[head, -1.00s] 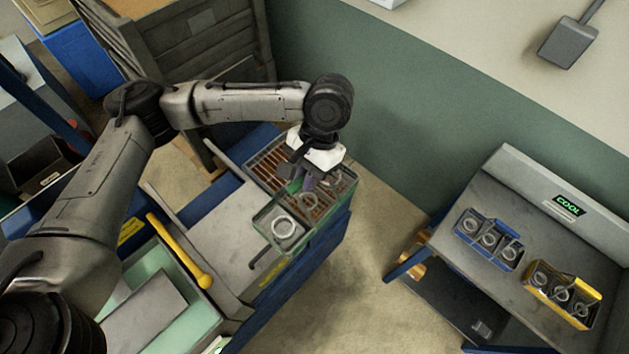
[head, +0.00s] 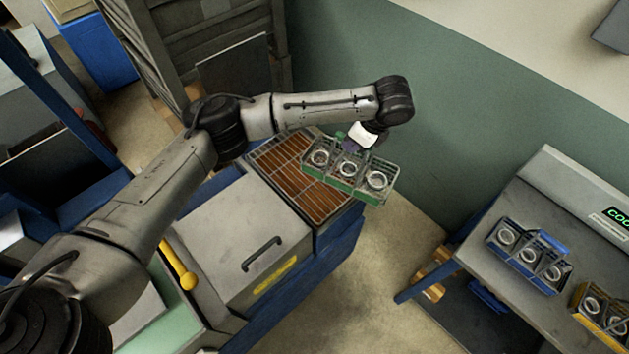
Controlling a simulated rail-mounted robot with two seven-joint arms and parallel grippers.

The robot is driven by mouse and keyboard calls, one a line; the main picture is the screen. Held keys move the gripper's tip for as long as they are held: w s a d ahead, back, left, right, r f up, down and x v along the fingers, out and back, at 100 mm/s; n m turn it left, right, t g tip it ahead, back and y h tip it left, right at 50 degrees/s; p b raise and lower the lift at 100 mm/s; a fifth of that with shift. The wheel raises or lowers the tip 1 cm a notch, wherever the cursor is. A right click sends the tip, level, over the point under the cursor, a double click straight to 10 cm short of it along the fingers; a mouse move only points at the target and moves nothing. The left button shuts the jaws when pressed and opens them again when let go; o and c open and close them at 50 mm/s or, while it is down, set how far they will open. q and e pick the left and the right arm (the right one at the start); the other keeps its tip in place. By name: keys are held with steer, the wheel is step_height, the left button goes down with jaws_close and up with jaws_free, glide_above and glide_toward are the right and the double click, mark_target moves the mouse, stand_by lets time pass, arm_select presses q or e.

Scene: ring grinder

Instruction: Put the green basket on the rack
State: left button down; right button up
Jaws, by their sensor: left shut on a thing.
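The green basket (head: 345,187) holds metal rings in its compartments. My left gripper (head: 352,146) is shut on its handle at the far side and holds it in the air, slightly tilted, partly over the right edge of the brown grated bath (head: 293,178). The rack appears to be the grey table (head: 520,293) at the right with a "COOL" sign (head: 616,213). A blue basket (head: 528,257) and a yellow basket (head: 602,315), both holding rings, stand on it. My right gripper is not in view.
A grey lid or cover with a black handle (head: 262,254) lies beside the grated bath. A yellow lever (head: 180,268) stands left of it. Open floor (head: 400,240) separates the bath from the table. A green wall (head: 440,120) runs behind.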

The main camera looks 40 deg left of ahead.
mark_target(317, 136)
arm_select(q)
steer(key=w+f+m+b, duration=0.1)
steer(key=a+f+m, duration=0.1)
steer(key=w+f+m+t+b, duration=0.1)
steer(key=shift+w+a+f+b, duration=0.3)
steer(key=shift+w+f, duration=0.05)
steer(key=shift+f, duration=0.05)
steer(key=shift+w+a+f, duration=0.2)
steer(key=shift+a+f, duration=0.1)
steer(key=shift+a, duration=0.15)
steer(key=shift+m, duration=0.3)
steer(key=a+f, duration=0.2)
steer(key=a, duration=0.1)
steer(key=a+f, duration=0.2)
steer(key=a, duration=0.2)
steer(key=s+a+f, duration=0.1)
steer(key=a+f, duration=0.1)
steer(key=a, duration=0.2)
steer(key=shift+f, duration=2.4)
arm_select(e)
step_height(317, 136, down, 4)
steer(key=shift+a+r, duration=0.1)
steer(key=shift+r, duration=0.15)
arm_select(q)
steer(key=c, duration=1.5)
jaws_free()
steer(key=shift+f, duration=0.15)
steer(key=o, duration=0.4)
steer(key=shift+o, duration=0.2)
